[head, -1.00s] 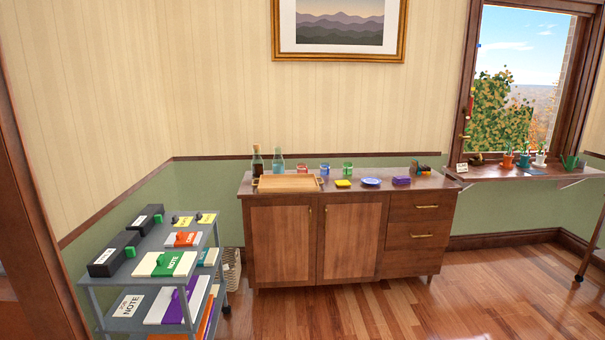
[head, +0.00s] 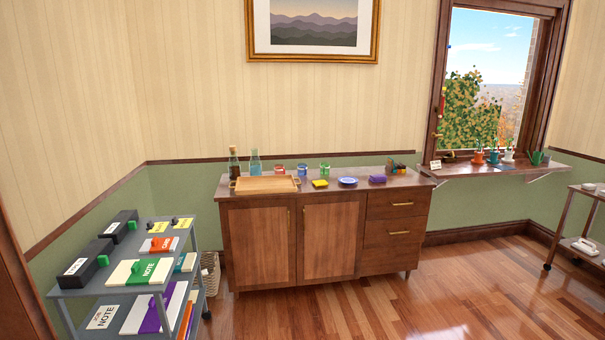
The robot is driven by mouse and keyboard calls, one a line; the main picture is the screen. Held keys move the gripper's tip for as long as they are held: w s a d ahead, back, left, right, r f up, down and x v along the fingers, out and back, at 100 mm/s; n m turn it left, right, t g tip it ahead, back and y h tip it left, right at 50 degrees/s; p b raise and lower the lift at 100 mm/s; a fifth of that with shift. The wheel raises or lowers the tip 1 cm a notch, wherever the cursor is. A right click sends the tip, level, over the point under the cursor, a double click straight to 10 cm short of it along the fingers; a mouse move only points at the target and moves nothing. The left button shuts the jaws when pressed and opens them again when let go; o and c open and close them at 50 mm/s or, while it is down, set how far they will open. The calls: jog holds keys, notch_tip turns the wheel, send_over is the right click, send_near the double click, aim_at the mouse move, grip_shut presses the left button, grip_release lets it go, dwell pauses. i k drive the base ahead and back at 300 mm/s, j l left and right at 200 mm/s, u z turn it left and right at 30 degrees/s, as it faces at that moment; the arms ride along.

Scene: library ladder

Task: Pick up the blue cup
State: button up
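A small blue cup (head: 302,170) stands on top of the wooden sideboard (head: 262,248), near its back edge. It is between a red cup (head: 279,172) on its left and a green cup (head: 325,169) on its right. The cups are small in this view and seem to stand upright and apart. A wooden tray (head: 266,185) lies in front and to the left of them. My gripper is not in view.
A grey cart (head: 196,246) stands at left. Floor (head: 400,305) before the sideboard is clear.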

aim_at(301, 168)
jog(key=i, duration=2.15)
jog(key=i+u, duration=0.2)
jog(key=i, duration=0.25)
jog(key=i+l+u, duration=0.2)
jog(key=i, duration=0.25)
jog(key=i+u, duration=0.2)
jog(key=i, duration=0.25)
jog(key=i+l+u, duration=0.2)
jog(key=i+l, duration=0.1)
jog(key=i, duration=0.1)
